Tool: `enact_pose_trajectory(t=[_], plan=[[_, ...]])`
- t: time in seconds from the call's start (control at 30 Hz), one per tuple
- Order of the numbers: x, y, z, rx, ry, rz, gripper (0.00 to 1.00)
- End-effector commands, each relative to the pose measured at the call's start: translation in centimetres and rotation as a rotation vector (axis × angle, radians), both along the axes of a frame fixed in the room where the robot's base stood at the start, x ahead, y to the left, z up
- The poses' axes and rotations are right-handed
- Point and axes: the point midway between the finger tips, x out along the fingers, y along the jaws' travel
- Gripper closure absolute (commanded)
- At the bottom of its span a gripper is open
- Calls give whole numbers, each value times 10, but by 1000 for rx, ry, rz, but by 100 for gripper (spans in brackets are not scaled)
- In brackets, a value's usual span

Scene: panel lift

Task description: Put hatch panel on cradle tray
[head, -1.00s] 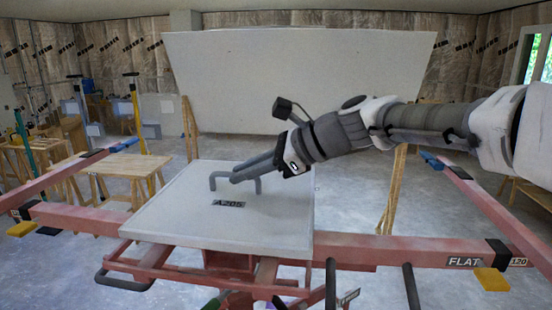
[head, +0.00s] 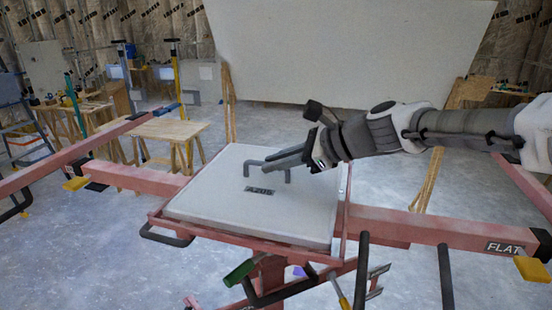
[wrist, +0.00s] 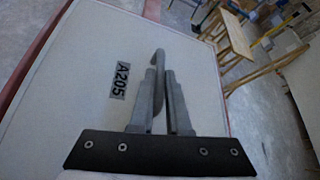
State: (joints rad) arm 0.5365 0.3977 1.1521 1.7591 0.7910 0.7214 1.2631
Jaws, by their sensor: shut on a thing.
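The hatch panel (head: 215,200) is a flat pale grey plate with an A205 label and a dark bar handle (head: 254,164). It lies about level within the red rim of the cradle tray (head: 190,230), which shows along its left, front and right edges. I cannot tell whether it rests fully on the tray floor. My gripper (head: 275,163) reaches in from the right and is shut on the handle. In the wrist view the fingers (wrist: 160,85) sit on both sides of the handle, above the panel (wrist: 85,75), with a red rim along its edge.
Red beams (head: 395,223) run out to both sides of the tray. A large pale board (head: 350,50) stands behind. Wooden sawhorses and a worktable (head: 165,128) stand at the back left. Dark upright bars (head: 446,275) rise in the front right. Concrete floor is open behind the tray.

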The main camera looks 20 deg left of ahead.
Motion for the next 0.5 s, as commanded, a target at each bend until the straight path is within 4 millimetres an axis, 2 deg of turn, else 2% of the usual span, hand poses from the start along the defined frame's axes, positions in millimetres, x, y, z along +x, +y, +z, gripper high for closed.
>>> enact_pose_trajectory(t=[0.1,0.13,0.27,0.5], plan=[[0,1,-1,4,-2,-1,100],[0,0,-2,0,0,0,80],[0,0,-2,0,0,0,57],[0,0,-2,0,0,0,55]])
